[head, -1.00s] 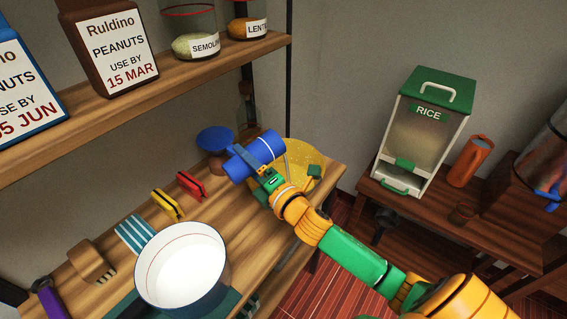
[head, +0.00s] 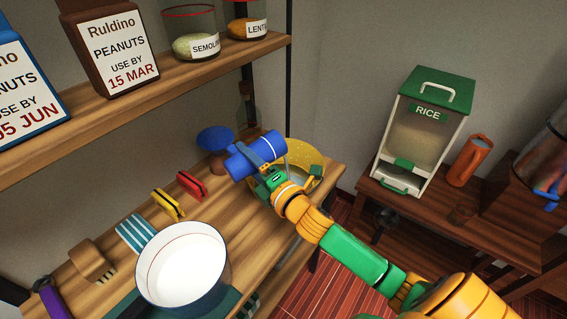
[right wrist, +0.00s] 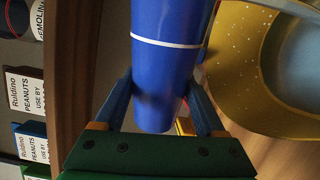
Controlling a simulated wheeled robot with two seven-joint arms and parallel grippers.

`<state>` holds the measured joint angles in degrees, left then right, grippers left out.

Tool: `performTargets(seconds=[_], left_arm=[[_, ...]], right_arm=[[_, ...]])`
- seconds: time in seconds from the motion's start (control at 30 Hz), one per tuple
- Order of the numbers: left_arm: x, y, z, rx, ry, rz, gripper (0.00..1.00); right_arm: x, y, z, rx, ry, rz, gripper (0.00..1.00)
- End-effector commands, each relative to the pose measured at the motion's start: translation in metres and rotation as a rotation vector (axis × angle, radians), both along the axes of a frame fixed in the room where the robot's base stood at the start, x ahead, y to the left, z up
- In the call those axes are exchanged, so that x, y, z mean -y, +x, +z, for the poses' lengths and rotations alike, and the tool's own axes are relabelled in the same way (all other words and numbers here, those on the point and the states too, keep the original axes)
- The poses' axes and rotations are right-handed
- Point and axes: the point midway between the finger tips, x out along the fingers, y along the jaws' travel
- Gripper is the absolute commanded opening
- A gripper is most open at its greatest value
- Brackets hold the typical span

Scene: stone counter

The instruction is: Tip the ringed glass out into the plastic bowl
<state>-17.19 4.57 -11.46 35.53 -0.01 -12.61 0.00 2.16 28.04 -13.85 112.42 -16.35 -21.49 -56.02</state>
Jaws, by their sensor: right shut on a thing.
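The ringed glass, a blue tumbler with a white band (head: 243,159), lies almost on its side in the head view, gripped above the counter. My right gripper (head: 262,160) is shut around it; both fingers also show at its sides in the right wrist view (right wrist: 168,105). A yellow speckled bowl (head: 308,158) stands just right of and behind the glass, partly hidden by my gripper. In the right wrist view the bowl (right wrist: 235,75) shows a paler grey-blue inside. I cannot see the glass's contents. My left gripper is out of view.
A white pan (head: 182,268), a striped cloth (head: 137,234), yellow (head: 167,205) and red (head: 191,185) clips and a wooden brush (head: 92,258) lie along the counter. A shelf (head: 150,96) with jars overhangs it. A rice dispenser (head: 424,130) stands on a separate table at right.

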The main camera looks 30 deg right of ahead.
Motion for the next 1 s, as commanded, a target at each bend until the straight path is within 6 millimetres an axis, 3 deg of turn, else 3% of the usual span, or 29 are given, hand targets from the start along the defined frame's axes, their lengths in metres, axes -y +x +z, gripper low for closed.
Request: performTargets(seconds=[1.0], left_arm=[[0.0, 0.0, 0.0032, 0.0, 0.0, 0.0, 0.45]], right_arm=[[0.0027, 0.0004, -0.0002, -0.012, 0.1, 0.0, 0.0]])
